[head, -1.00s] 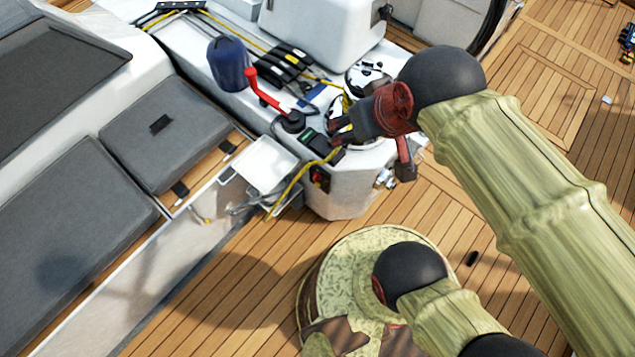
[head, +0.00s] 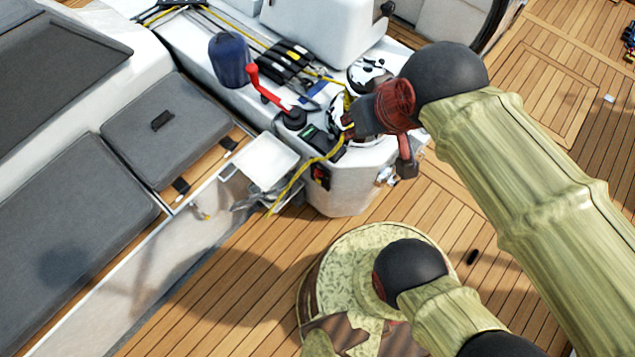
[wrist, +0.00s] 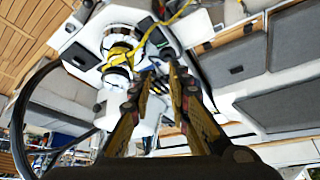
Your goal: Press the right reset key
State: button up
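The reset key itself cannot be picked out. A small dark panel with a green face (head: 309,131) and a black device (head: 327,146) sit on top of the white console (head: 352,182) in the head view. A red-and-black switch unit (head: 320,177) is on the console's side face. My gripper (head: 346,125) is at the console's top, just right of the dark panel. In the wrist view my gripper (wrist: 160,72) has its two yellow-and-black fingers leaning together, with a narrow gap between the tips and nothing visible held. Contact with the console cannot be told.
A red-handled winch crank (head: 265,88), a blue bag (head: 229,60) and black rope clutches (head: 285,61) lie beyond the panel. A white-and-black winch (head: 367,75) stands close to my gripper. A yellow rope (head: 296,178) hangs over the console. A white tray (head: 267,160) projects leftward.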

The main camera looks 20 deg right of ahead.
grip_shut()
dwell(1.2)
